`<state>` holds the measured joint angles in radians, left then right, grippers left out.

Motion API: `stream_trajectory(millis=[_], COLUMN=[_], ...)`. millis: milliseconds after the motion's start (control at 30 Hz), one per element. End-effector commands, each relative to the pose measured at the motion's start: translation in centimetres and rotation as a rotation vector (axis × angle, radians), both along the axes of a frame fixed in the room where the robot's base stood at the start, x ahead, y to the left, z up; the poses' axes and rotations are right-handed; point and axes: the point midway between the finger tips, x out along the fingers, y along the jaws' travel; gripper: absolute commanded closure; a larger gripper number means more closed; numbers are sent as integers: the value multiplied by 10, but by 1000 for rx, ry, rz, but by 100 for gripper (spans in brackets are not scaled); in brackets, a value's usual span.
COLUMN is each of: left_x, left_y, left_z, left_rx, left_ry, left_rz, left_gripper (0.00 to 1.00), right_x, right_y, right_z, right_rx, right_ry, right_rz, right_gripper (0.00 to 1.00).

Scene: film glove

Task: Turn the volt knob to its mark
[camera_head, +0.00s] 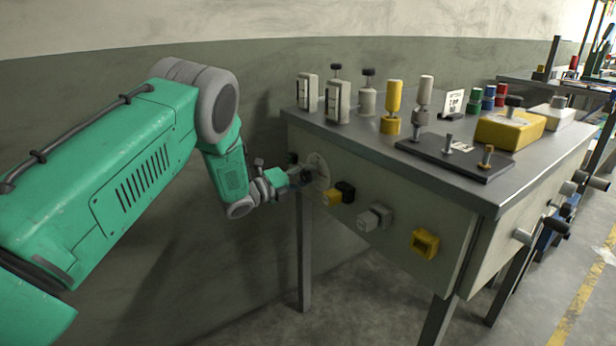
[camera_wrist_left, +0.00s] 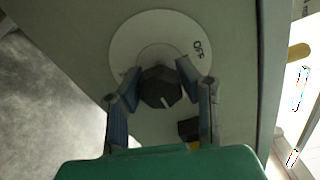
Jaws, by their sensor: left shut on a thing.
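The volt knob (camera_wrist_left: 160,88) is dark and faceted, with a white pointer line on its face, in the left wrist view. It sits in front of a round white dial plate (camera_wrist_left: 140,33) that carries the word OFF at its upper right. My left gripper (camera_wrist_left: 162,85) has its two fingers on either side of the knob, shut on it. In the head view my left gripper (camera_head: 305,176) is at the left end of the bench's front panel, and it partly covers the knob and the dial (camera_head: 319,170). My right gripper is not in view.
The grey bench (camera_head: 400,208) bears yellow, black and grey controls on its front panel, including a yellow socket (camera_head: 424,243). Its top holds several upright fittings, a dark plate (camera_head: 440,150) and a yellow box (camera_head: 508,131). Floor is free at the lower right.

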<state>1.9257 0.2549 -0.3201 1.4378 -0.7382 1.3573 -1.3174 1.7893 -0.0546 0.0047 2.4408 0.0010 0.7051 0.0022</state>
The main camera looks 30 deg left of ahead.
Motion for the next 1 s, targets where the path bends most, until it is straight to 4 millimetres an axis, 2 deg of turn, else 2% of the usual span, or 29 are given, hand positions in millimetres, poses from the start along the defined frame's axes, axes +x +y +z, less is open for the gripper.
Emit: stream_trajectory(millis=[33, 67, 100, 167, 567, 667, 1000], left_x=[-4, -4, -4, -4, -6, -18, -83], left_y=[1, 1, 1, 0, 2, 7, 35], left_z=[-9, -9, -9, -9, -3, -3, -6], left_rx=[1, 1, 1, 1, 1, 1, -2], left_ry=[19, 19, 19, 19, 7, 9, 13], left_rz=[0, 0, 0, 0, 0, 1, 2], left_gripper=[100, 100, 68, 47, 47, 47, 47], right_x=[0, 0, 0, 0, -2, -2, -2], right_y=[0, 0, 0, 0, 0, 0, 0], right_z=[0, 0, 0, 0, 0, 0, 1], right_rx=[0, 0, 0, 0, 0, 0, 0], right_ry=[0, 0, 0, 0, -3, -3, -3], right_rz=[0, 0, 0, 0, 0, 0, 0], right_gripper=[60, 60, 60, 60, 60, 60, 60])
